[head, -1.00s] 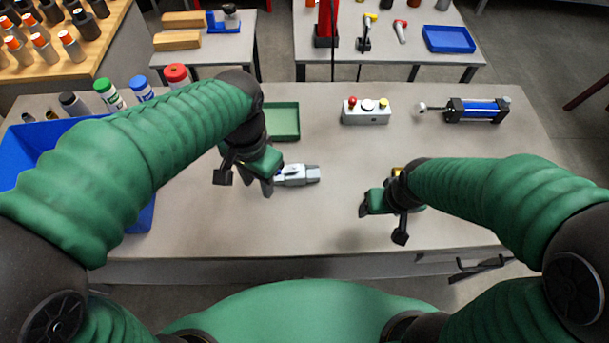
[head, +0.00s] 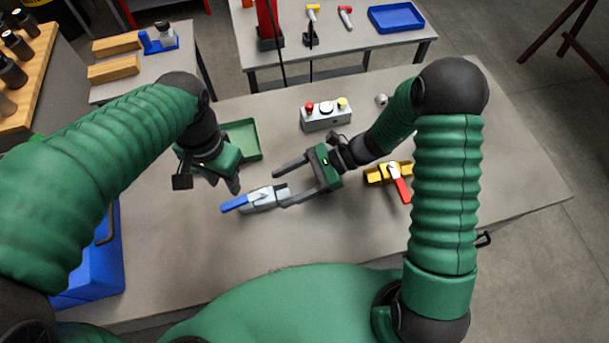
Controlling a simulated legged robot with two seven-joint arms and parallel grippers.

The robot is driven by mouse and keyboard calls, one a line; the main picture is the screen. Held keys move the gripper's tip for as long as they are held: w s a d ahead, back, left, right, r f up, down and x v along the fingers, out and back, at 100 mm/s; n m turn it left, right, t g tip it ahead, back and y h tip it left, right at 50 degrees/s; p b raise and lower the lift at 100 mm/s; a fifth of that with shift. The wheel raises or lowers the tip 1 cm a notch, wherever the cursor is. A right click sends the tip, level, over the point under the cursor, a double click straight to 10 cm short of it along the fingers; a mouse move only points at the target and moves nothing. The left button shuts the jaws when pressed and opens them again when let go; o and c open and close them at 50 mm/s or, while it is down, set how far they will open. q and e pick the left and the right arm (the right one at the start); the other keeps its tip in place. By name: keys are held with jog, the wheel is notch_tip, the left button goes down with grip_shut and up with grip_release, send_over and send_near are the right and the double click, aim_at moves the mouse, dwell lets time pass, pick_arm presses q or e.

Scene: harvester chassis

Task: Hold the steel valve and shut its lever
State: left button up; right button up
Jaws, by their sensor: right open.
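The steel valve (head: 266,198) lies on the workbench, left of centre. Its blue lever (head: 235,206) points left, roughly in line with the body. My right gripper (head: 281,188) comes from the right with its fingers wide apart. Its nearer fingertip is at the valve's right end; I cannot tell whether it touches. The farther fingertip is behind the valve. My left gripper (head: 234,184) points down just behind and above the lever side, apart from the valve in the picture. Its finger gap is not clear from this angle.
A yellow valve with a red lever (head: 402,188) lies to the right of my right gripper. A green tray (head: 250,140) and a grey button box (head: 326,117) stand behind. A blue bin (head: 92,262) is at the left. The bench's front middle is clear.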

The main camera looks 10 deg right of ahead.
aim_at(264, 197)
jog(key=x, duration=0.7)
jog(key=shift+s+a+r, duration=0.15)
jog(key=shift+r, duration=0.1)
jog(key=shift+d, duration=0.5)
jog(key=c, duration=0.4)
jog(key=shift+a, duration=0.3)
grip_shut()
jog(key=shift+c, duration=1.2)
grip_release()
jog(key=shift+d, duration=0.1)
grip_shut()
pick_arm(q)
jog(key=shift+s+a, duration=0.15)
jog(key=shift+a, duration=0.25)
